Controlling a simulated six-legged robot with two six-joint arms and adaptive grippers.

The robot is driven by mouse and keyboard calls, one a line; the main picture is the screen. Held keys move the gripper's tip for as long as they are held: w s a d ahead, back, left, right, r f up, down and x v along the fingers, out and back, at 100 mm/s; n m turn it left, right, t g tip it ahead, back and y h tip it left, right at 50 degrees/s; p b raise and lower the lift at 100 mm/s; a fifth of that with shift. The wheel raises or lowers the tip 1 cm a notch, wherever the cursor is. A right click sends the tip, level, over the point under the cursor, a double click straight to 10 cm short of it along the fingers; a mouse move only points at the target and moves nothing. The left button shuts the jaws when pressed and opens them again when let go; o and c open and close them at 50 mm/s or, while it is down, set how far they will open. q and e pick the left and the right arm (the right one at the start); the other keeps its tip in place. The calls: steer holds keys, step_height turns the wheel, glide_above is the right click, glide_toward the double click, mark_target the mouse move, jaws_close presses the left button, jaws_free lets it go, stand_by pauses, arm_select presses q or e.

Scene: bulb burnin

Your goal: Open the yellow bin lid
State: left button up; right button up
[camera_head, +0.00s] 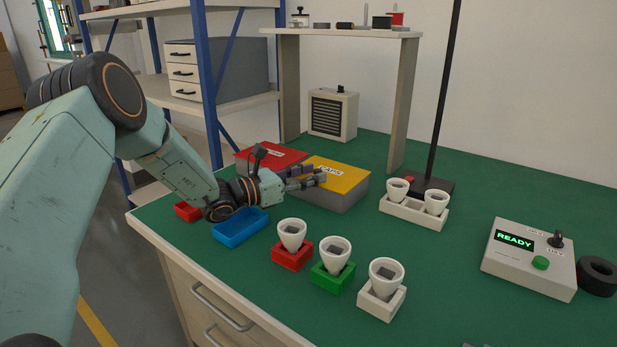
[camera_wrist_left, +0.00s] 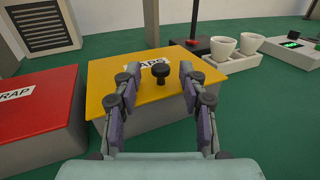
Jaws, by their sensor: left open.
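The yellow bin lid (camera_head: 345,173) lies flat and closed on a grey bin (camera_head: 345,199) on the green bench. In the left wrist view the yellow lid (camera_wrist_left: 210,66) has a "CAPS" label and a black knob (camera_wrist_left: 160,73). My left gripper (camera_head: 318,177) reaches in over the lid from the left. In the left wrist view its fingers (camera_wrist_left: 158,85) are open on either side of the knob, apart from it, with nothing held. In the head view the gripper hides part of the lid and the knob. My right gripper is not seen.
A red-lidded bin (camera_wrist_left: 38,105) stands left of the yellow one. A blue tray (camera_head: 240,229) and several bulb cups in holders (camera_head: 335,254) stand nearer the front edge. A white double holder (camera_head: 414,211) and a black pole (camera_head: 440,110) stand to the right.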

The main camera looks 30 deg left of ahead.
arm_select(q)
steer(key=shift+d+r, duration=0.1)
steer(key=shift+c, duration=0.4)
jaws_close()
